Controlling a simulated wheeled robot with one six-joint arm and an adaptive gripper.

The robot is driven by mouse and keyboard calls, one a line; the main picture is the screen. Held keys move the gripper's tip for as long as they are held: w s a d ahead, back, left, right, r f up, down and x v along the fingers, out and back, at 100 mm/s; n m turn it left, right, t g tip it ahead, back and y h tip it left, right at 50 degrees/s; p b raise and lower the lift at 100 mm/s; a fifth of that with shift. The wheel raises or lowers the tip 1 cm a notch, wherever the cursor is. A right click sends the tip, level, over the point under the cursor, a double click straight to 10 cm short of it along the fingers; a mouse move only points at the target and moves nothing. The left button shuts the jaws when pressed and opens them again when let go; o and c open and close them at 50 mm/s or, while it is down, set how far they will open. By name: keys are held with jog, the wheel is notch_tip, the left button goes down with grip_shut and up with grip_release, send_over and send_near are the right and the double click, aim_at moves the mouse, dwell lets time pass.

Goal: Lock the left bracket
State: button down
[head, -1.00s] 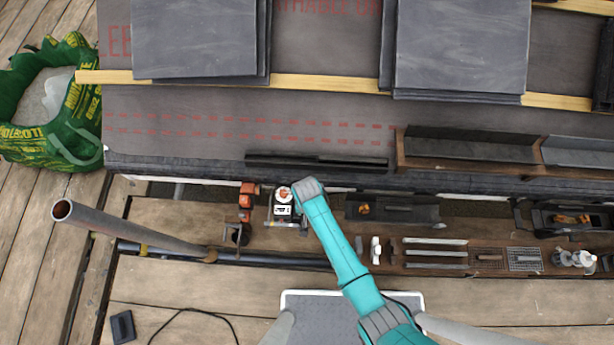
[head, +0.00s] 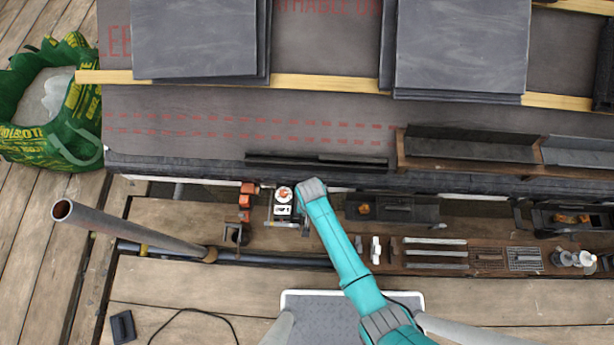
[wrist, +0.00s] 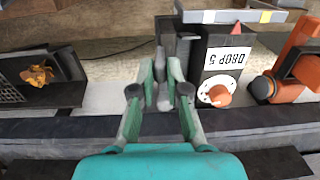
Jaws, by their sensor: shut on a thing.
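In the wrist view my gripper (wrist: 161,72) is shut on a narrow grey lever-like piece (wrist: 163,92) between its green fingers. I cannot tell for sure whether this piece belongs to the left bracket. Right beside it is a dark unit (wrist: 222,40) with a white label reading "DROP 5" and an orange knob (wrist: 219,96) on a white dial. The same unit shows in the head view (head: 283,209), just left of my arm's grey end joint. My fingertips are hidden under the arm in the head view.
Orange clamps (head: 246,196) sit left of the unit, and a dark tray (head: 390,208) right of it. A slanted grey pole (head: 135,228) stands at left. The roof edge runs behind, with stacked slates (head: 200,40) above. Loose tools (head: 435,253) lie along the rack.

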jog(key=shift+s+d+f+y, duration=0.1)
jog(key=shift+d+f+y, duration=0.55)
jog(key=shift+y, duration=1.2)
jog(key=shift+w+d+f+y, duration=0.1)
jog(key=shift+d+f+y, duration=0.2)
jog(key=shift+d+y, duration=1.15)
jog(key=shift+s+d+f+y, duration=0.1)
jog(key=shift+d+f+y, duration=0.3)
jog(key=shift+y, duration=1.9)
jog(key=shift+s+f+y, duration=0.1)
jog(key=shift+f+y, duration=0.4)
jog(key=shift+y, duration=0.5)
jog(key=c, duration=1.2)
grip_release()
jog(key=shift+o, duration=0.2)
jog(key=shift+d, duration=0.2)
jog(key=v, duration=1.1)
jog(key=shift+s+d+r, duration=0.15)
jog(key=shift+d+r, duration=0.05)
jog(key=shift+d, duration=0.15)
